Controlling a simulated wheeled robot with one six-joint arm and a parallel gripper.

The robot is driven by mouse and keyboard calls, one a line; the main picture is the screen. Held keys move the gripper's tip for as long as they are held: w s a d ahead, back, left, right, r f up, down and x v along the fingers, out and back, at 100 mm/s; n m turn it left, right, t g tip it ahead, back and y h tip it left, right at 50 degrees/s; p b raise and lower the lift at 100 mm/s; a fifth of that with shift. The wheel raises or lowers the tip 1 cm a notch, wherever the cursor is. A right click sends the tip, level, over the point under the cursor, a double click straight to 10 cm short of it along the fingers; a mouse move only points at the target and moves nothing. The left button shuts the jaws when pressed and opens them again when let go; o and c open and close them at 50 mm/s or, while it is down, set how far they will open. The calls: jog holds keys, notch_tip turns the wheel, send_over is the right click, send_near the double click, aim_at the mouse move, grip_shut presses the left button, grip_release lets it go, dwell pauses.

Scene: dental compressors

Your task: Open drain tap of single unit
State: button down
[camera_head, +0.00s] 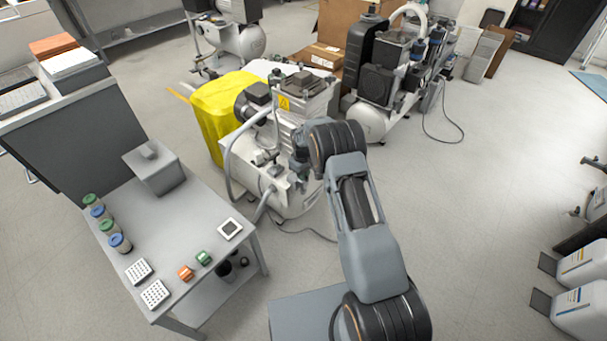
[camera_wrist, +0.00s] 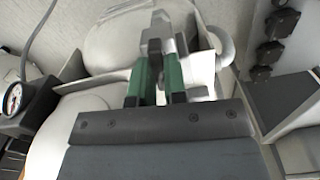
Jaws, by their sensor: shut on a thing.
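The single unit (camera_head: 284,120) is a white compressor in the middle of the head view, with a yellow cover beside it on the left. My arm reaches down to it from the right, and my gripper (camera_head: 300,176) is at its front side. In the wrist view the two green fingers of my gripper (camera_wrist: 158,72) are shut on a small grey metal part, likely the drain tap (camera_wrist: 156,38), in front of the white tank (camera_wrist: 112,42). The fingers hide part of the tap, and I cannot tell its turn position.
A grey table (camera_head: 190,225) with jars and small boxes stands at the left. A larger compressor (camera_head: 385,80) stands behind on the right. In the wrist view a pressure gauge (camera_wrist: 14,98) is at the left.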

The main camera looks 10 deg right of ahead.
jog(key=shift+w+r+n, duration=0.1)
jog(key=shift+w+n, duration=0.05)
jog(key=shift+n, duration=0.45)
jog(key=c, duration=1.2)
grip_release()
jog(key=shift+o, duration=0.2)
notch_tip(320, 180, up, 14)
jog(key=p, duration=0.3)
